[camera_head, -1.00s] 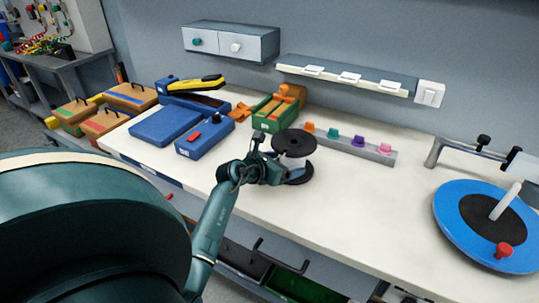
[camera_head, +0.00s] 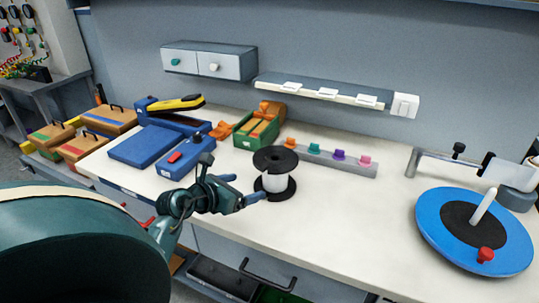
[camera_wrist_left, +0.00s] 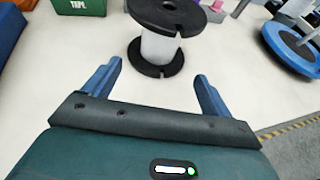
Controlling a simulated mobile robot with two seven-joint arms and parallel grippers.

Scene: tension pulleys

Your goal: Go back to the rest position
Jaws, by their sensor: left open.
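My left gripper (camera_head: 242,190) is open and empty over the workbench. A black-ended spool with a white core (camera_head: 277,184) stands upright on the bench just beyond its fingertips. In the left wrist view the two blue fingers (camera_wrist_left: 160,82) are spread apart, and the spool (camera_wrist_left: 159,47) stands ahead of them, clear of both. My right gripper is not in view.
A long white workbench (camera_head: 330,225) carries blue boxes (camera_head: 143,146), a green bin (camera_head: 257,132), a grey rail with coloured knobs (camera_head: 330,160) and a blue disc with a white peg (camera_head: 450,240). A shelf (camera_head: 320,92) and drawers (camera_head: 210,62) hang behind. The front middle is clear.

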